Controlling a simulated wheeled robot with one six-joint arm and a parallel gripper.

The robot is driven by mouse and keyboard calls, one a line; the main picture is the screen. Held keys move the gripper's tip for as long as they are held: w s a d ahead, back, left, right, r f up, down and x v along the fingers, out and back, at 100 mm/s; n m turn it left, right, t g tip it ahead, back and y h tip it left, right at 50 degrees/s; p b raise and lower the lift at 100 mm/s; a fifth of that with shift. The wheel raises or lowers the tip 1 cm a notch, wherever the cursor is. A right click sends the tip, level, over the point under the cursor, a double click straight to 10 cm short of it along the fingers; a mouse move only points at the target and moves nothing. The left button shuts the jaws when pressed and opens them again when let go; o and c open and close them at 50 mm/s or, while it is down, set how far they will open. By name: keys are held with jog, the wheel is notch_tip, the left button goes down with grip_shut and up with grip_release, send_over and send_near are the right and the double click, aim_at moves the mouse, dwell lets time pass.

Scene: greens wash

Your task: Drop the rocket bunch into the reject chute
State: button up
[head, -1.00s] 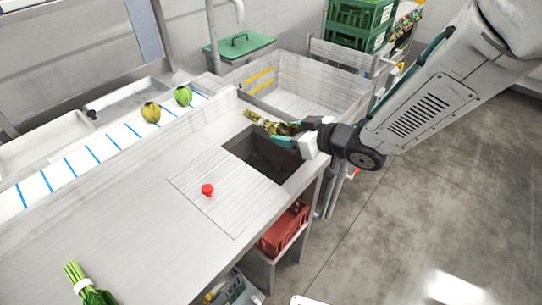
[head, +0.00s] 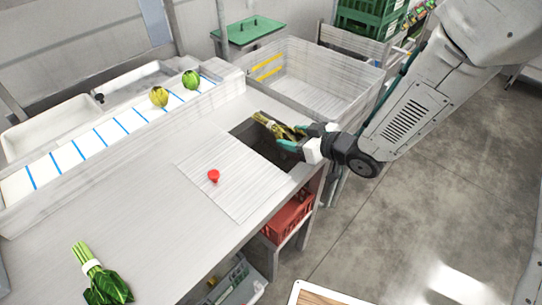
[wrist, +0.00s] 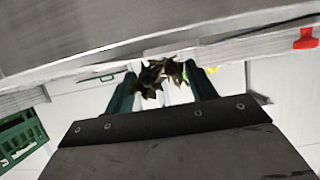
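The rocket bunch (head: 274,125), pale yellow-green stems with dark leaves, is in my gripper (head: 294,139) over the chute opening. Its stems point up and left, and its leafy end is at the fingers. In the wrist view dark, ragged leaves (wrist: 158,75) fill the space between the two green fingers, which look closed on it. The reject chute (head: 258,146) is a dark square opening in the steel counter, partly hidden by the bunch and gripper. I cannot tell whether the bunch dips below its rim.
A panel with a red knob (head: 213,176) lies left of the opening. A leafy bunch (head: 103,283) lies at the counter's near left. A large basin (head: 316,80) stands behind; a red crate (head: 288,218) is below.

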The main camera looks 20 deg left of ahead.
jog(key=o, duration=0.4)
jog(key=v, duration=0.8)
jog(key=shift+a, duration=0.1)
jog(key=w+d+r+m+t+h, duration=0.25)
jog(key=d+r+h, duration=0.2)
jog(key=d, duration=0.55)
jog(key=w+d+r+m+t+h, duration=0.1)
jog(key=w+d+r+m+h, duration=0.3)
jog(key=d, duration=0.6)
jog(key=s+d+r+m+g+h, duration=0.2)
jog(key=s+d+r+m+h, duration=0.25)
jog(key=s+d, duration=0.55)
jog(key=s+r+m+g, duration=0.1)
jog(key=s, duration=0.5)
jog(key=s+d+r+g, duration=0.1)
jog(key=s+r+g, duration=0.1)
jog(key=s, duration=0.3)
jog(key=s+d+r+m+g, duration=0.1)
jog(key=s+g, duration=0.1)
jog(key=s, duration=0.4)
jog(key=shift+s+d+r+m, duration=0.1)
jog(key=shift+s+r+m, duration=0.15)
jog(key=shift+s+m, duration=0.1)
